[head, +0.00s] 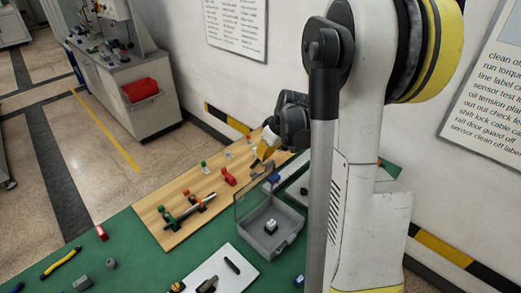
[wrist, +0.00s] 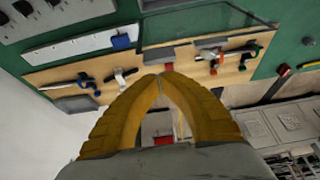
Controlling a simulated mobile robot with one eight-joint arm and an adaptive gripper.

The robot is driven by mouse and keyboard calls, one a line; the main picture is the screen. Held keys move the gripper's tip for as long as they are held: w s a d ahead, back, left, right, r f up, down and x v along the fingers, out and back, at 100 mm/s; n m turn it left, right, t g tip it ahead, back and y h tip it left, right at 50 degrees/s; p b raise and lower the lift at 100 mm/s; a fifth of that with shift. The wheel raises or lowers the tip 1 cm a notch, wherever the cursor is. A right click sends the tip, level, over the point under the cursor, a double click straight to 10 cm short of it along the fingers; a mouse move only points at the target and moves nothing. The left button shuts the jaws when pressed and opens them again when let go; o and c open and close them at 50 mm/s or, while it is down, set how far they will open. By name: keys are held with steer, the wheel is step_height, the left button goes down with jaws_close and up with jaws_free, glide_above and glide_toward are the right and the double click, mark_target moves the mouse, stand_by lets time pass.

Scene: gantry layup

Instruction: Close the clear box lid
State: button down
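The clear box (head: 284,238) sits on the green table, with a small grey-and-white object (head: 270,226) inside. Its see-through lid (head: 240,208) is open and stands up steeply along the box's far left side. In the wrist view the lid (wrist: 215,21) shows as a see-through panel at the top, beyond the fingertips. My gripper (head: 264,151) is above and behind the lid's raised edge in the head view. In the wrist view its yellow fingers (wrist: 161,75) come together at the tips with nothing seen between them. I cannot tell whether they touch the lid.
A wooden board (head: 180,231) with clamps and red and green parts lies left of the box. A white tray (head: 226,272) with dark tools is in front. Loose tools, including a yellow-handled one (head: 62,263), lie at the table's left. A wall stands behind.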

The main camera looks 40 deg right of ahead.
steer(key=shift+s+d, duration=0.1)
steer(key=shift+s, duration=0.25)
steer(key=shift+s, duration=0.1)
